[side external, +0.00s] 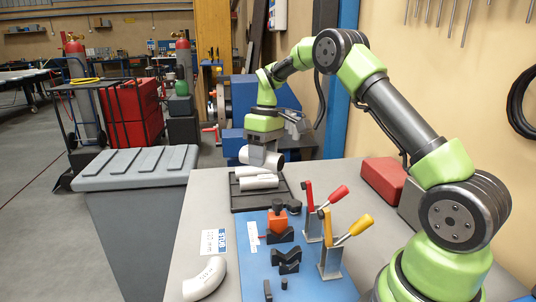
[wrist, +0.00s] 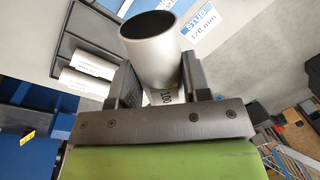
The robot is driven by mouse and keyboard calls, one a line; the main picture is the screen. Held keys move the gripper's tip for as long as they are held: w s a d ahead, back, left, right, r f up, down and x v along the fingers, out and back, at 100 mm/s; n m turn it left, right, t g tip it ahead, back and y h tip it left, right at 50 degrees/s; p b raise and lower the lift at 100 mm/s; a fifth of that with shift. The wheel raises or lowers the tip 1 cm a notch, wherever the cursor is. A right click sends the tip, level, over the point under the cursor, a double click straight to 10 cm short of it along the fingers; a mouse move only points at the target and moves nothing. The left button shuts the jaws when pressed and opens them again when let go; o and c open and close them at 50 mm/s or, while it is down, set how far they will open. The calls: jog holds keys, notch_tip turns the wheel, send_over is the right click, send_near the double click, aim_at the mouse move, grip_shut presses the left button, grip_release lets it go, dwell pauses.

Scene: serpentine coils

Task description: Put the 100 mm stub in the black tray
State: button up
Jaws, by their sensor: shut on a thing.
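My gripper (side external: 263,152) is shut on a light grey stub (side external: 268,160), which it holds above the far part of the black tray (side external: 252,204). In the wrist view the stub (wrist: 152,60) sits between both fingers of my gripper (wrist: 158,82), its open end toward the top. The black tray also shows in the wrist view (wrist: 92,43), left of the held stub. Two other light stubs (side external: 260,182) lie in the tray, side by side.
A blue plate (side external: 262,262) in front of the tray carries an orange block (side external: 277,221), black V-blocks (side external: 286,262), and red-handled (side external: 328,204) and yellow-handled (side external: 345,238) clamps. A white elbow (side external: 205,279) lies at the front left. A printed stub label (wrist: 203,30) lies beyond the held stub.

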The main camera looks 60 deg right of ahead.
jog(key=w+d+f+m+t, duration=0.2)
jog(key=w+d+f+m, duration=0.1)
jog(key=m, duration=0.9)
jog(key=m+h, duration=0.3)
jog(key=m, duration=1.3)
send_over(265, 199)
jog(key=shift+g, duration=0.3)
jog(key=shift+s+a+f, duration=0.15)
jog(key=shift+f, duration=2.1)
jog(key=shift+s+a+f, duration=0.15)
jog(key=shift+f, duration=2.1)
jog(key=shift+f, duration=0.25)
jog(key=shift+f, duration=1.2)
jog(key=shift+f, duration=0.15)
jog(key=shift+f, duration=0.45)
